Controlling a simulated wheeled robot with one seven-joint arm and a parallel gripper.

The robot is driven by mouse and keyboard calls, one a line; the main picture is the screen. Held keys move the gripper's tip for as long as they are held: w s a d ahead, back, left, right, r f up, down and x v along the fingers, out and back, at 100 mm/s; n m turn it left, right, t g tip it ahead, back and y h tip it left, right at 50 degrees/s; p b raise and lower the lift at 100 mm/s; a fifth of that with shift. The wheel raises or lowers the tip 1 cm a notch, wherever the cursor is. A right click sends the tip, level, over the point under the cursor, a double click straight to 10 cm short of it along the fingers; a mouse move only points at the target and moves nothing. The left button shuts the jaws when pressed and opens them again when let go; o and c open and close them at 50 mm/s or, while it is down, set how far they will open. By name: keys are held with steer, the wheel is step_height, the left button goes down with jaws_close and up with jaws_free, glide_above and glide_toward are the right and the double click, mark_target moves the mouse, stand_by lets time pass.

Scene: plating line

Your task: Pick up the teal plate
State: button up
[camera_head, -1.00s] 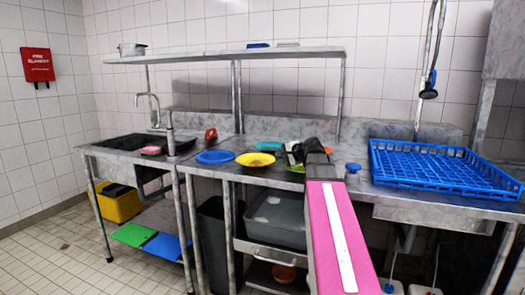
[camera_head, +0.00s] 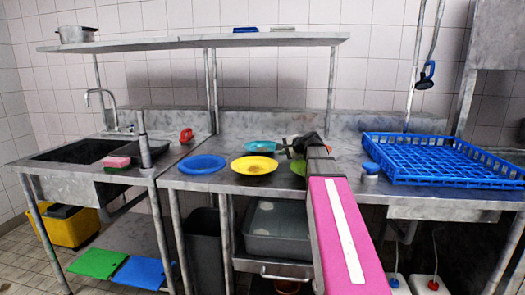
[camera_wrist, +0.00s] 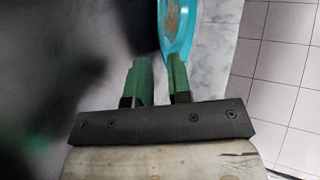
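The teal plate (camera_head: 261,146) lies on the metal counter behind the yellow plate in the head view. In the wrist view the teal plate (camera_wrist: 178,28) shows at the top, with its near edge close to the tip of the right green finger. My gripper (camera_wrist: 159,75) has its two fingers apart with a narrow gap. The plate's rim is at the fingertips; I cannot tell whether it lies between them. In the head view my gripper (camera_head: 287,147) is at the plate's right side, partly hidden by my arm.
A yellow plate (camera_head: 254,166) and a blue plate (camera_head: 202,164) lie in front and to the left. A green plate (camera_head: 298,167) is partly hidden by my arm. A blue rack (camera_head: 440,165) stands at right. A shelf (camera_head: 190,43) runs above the counter.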

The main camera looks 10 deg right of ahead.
mark_target(275, 157)
steer(key=x, duration=0.5)
steer(key=shift+r, duration=0.1)
jaws_close()
steer(key=shift+r, duration=0.15)
